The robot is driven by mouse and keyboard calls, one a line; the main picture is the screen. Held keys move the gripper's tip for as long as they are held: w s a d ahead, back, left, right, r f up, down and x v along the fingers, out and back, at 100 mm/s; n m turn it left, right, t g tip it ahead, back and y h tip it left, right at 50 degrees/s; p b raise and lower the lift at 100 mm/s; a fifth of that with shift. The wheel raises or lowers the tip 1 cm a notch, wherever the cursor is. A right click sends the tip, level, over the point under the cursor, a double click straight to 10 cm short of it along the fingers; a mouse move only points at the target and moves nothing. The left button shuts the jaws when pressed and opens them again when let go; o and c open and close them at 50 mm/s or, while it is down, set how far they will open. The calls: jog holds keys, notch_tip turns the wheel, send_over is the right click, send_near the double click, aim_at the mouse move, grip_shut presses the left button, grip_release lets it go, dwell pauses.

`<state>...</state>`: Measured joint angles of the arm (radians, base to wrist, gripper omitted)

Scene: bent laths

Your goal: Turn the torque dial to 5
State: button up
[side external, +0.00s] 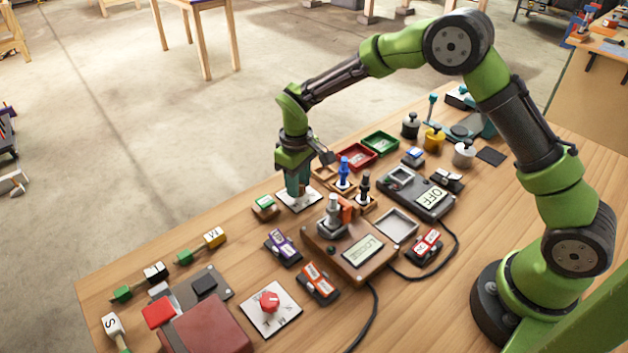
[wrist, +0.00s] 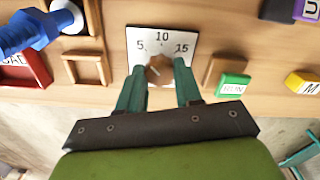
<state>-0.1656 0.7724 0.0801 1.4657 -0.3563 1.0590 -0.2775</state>
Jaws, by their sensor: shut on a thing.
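The torque dial is a white plate (wrist: 186,34) marked 5, 10 and 15, with a brown knob (wrist: 158,69) at its centre. In the wrist view, 5 is at the left, 10 at the top and 15 at the right. My gripper (wrist: 160,76) has its two teal fingers on either side of the knob, shut on it. I cannot tell clearly which mark the knob points to. In the side external view, my gripper (side external: 297,194) reaches straight down onto the white plate (side external: 312,201), and the fingers hide the knob.
A block with a green label (side external: 265,204) sits just left of the dial plate. Wooden trays with a blue peg (side external: 344,172) stand close on its right. A brown box with a small display (side external: 362,251) is in front. A separate red knob (side external: 269,299) sits on another white plate.

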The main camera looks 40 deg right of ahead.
jog(key=shift+r+n, duration=0.1)
jog(key=shift+n, duration=0.5)
jog(key=o, duration=1)
jog(key=shift+o, duration=0.2)
notch_tip(320, 180, up, 17)
jog(key=s+d+r+m+t, duration=0.1)
jog(key=s+d+m+t, duration=0.1)
jog(key=s, duration=0.6)
jog(key=s+d+r+m+t+y, duration=0.1)
jog(key=s+d+r+m+t, duration=0.1)
jog(key=s, duration=0.6)
jog(key=s+d+r+m+t+y, duration=0.1)
jog(key=s+d+r+m+t, duration=0.1)
jog(key=s, duration=0.7)
jog(key=shift+d+r+m+t, duration=0.2)
jog(key=shift+d+m+t, duration=0.5)
jog(key=shift+m, duration=0.4)
